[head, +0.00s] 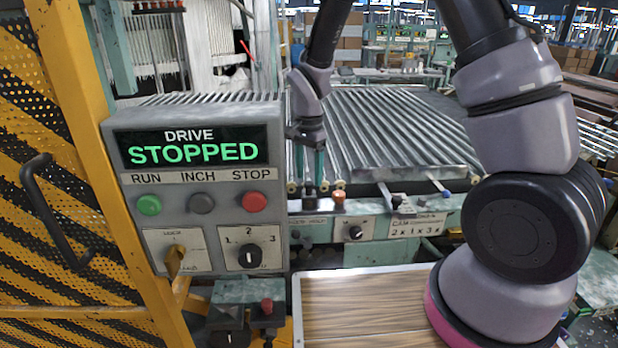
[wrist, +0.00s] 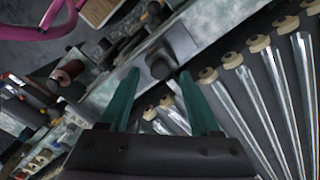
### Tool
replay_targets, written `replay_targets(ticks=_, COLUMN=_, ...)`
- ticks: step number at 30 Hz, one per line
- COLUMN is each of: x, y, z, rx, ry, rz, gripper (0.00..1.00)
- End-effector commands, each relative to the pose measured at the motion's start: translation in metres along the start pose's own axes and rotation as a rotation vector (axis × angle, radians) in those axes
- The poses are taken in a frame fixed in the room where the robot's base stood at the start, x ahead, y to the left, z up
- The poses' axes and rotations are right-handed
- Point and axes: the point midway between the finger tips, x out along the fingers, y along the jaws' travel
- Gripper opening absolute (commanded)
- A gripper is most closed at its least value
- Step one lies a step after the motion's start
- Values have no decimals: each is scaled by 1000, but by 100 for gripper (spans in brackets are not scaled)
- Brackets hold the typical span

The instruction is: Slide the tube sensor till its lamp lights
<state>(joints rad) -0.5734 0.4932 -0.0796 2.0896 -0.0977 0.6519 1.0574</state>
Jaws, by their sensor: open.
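My gripper (head: 308,178) points down at the near edge of the glass-tube bed, its two teal fingers apart. Just below the fingertips is a small dark block (head: 308,199) on the front rail. In the wrist view the dark block (wrist: 160,67) shows just beyond and between the open fingers (wrist: 160,88). I cannot tell whether they touch it, or for certain that it is the tube sensor. An orange-brown cap (head: 338,197) stands right of the block. I cannot make out a lit sensor lamp.
Glass tubes (head: 385,120) lie in rows behind the rail. The control box (head: 195,185) at left reads DRIVE STOPPED. A dark rotary knob (head: 354,233) and a lever with a blue end (head: 446,194) are on the front panel. A wooden board (head: 365,310) lies in front.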

Motion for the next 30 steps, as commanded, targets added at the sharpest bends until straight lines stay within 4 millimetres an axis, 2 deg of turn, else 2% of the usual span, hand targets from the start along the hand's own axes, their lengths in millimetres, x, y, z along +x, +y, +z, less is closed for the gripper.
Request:
replay_targets(ticks=6, x=-47, y=-1, z=0, rx=1, ry=1, rz=-7, gripper=63)
replay_targets(ticks=12, x=-79, y=-1, z=0, rx=2, ry=0, rz=-5, gripper=63)
replay_targets(ticks=18, x=-92, y=0, z=0, rx=0, ry=0, rz=-2, gripper=63)
replay_targets(ticks=30, x=-92, y=0, z=0, rx=1, ry=0, rz=-1, gripper=63)
